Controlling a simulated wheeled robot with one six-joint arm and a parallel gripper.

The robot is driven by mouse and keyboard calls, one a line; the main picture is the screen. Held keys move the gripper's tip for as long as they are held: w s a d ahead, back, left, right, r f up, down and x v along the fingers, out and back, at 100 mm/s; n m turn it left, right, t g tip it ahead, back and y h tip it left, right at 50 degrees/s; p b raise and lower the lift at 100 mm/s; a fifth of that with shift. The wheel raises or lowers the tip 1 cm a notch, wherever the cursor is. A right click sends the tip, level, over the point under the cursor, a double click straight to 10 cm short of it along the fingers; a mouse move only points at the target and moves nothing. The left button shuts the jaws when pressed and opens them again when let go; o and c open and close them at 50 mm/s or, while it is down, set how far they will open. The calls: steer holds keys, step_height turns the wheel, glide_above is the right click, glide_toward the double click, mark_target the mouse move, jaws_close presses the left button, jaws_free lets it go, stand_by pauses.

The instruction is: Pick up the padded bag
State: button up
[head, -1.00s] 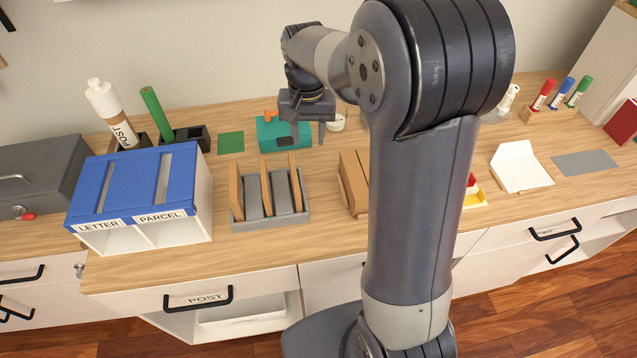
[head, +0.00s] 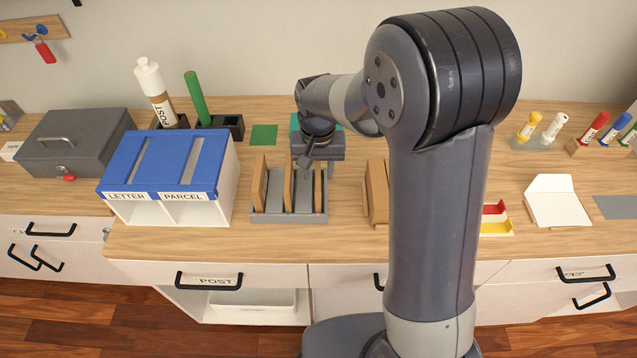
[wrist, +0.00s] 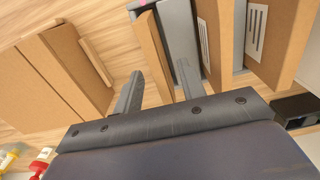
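Several brown upright packets stand in a grey slotted rack (head: 288,218): a left one (head: 259,182), a middle one (head: 288,185) and a right one (head: 319,190). Which is the padded bag I cannot tell for sure. My gripper (head: 317,170) is open above the rack's right end. In the wrist view its two fingers (wrist: 158,88) stand apart, with the near end of the right packet (wrist: 152,55) showing between them. I cannot tell how deep they reach. The other two packets (wrist: 212,40) (wrist: 268,40) carry white labels or lie beyond.
A brown box-like pair (head: 376,190) stands close right of the rack. The blue-topped letter and parcel sorter (head: 165,165) is close on the left. A teal box (head: 295,128) is behind my gripper. The counter in front of the rack is clear.

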step_height(320, 180, down, 3)
steer(key=shift+f, duration=0.15)
jaws_close()
stand_by(0.4)
